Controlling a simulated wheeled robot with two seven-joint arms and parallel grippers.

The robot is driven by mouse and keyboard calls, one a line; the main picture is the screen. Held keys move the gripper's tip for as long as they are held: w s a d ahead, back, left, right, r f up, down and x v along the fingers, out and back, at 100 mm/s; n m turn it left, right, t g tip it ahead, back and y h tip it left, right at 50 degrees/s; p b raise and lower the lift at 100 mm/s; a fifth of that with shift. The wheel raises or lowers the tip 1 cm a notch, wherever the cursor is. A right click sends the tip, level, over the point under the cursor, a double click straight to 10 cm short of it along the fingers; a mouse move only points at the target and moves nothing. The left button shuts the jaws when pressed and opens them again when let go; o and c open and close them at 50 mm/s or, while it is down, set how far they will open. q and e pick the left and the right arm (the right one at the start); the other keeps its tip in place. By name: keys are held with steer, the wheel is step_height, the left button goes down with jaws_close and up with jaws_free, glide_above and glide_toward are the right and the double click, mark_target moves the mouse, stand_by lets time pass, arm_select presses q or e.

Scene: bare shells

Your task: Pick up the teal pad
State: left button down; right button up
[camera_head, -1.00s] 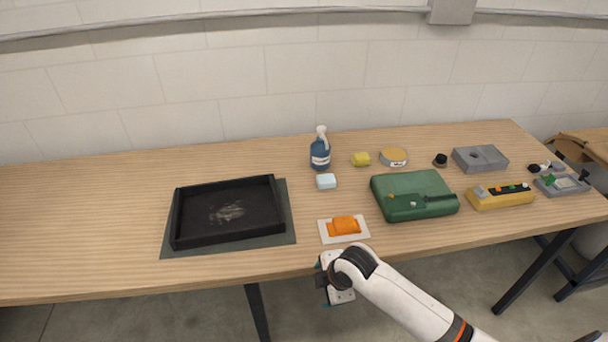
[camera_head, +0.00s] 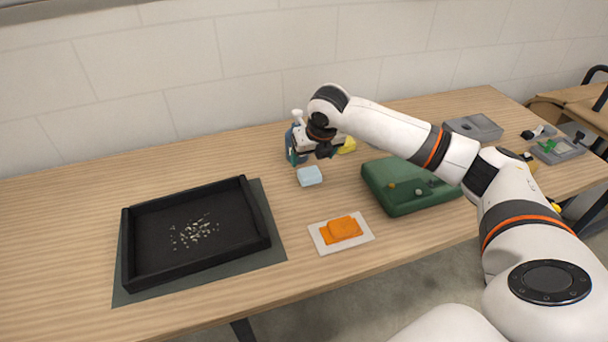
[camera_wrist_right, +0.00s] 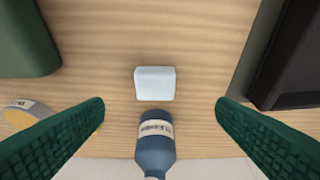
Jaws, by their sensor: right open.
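The pad (camera_head: 310,176) is a small pale blue block with rounded edges, lying flat on the wooden table in front of the spray bottle. In the right wrist view the pad (camera_wrist_right: 155,83) looks almost white and lies near the picture's middle, clear of both fingers. My right gripper (camera_head: 310,157) is above the table, just behind the pad in the head view. It is open and empty, its green ribbed fingers (camera_wrist_right: 160,108) wide apart at both sides of the right wrist view. My left gripper is out of view.
A blue bottle (camera_wrist_right: 155,143) stands close behind the pad, partly hidden by my gripper in the head view. Bare wood surrounds the pad.

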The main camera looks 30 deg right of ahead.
mark_target(310, 173)
steer(key=x, duration=0.4)
steer(key=shift+s+f, duration=0.1)
steer(key=shift+w+f, duration=0.25)
steer(key=shift+f, duration=0.05)
steer(key=shift+w+d+f, duration=0.1)
steer(key=shift+f, duration=0.15)
steer(key=x, duration=0.3)
steer(key=p+x, duration=0.1)
steer(key=shift+w+d+f, duration=0.1)
steer(key=shift+d+f, duration=0.2)
steer(key=shift+d, duration=0.05)
steer(key=shift+c, duration=0.9)
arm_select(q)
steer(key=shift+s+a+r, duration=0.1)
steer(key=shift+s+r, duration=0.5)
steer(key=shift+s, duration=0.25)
arm_select(e)
steer(key=c, duration=0.9)
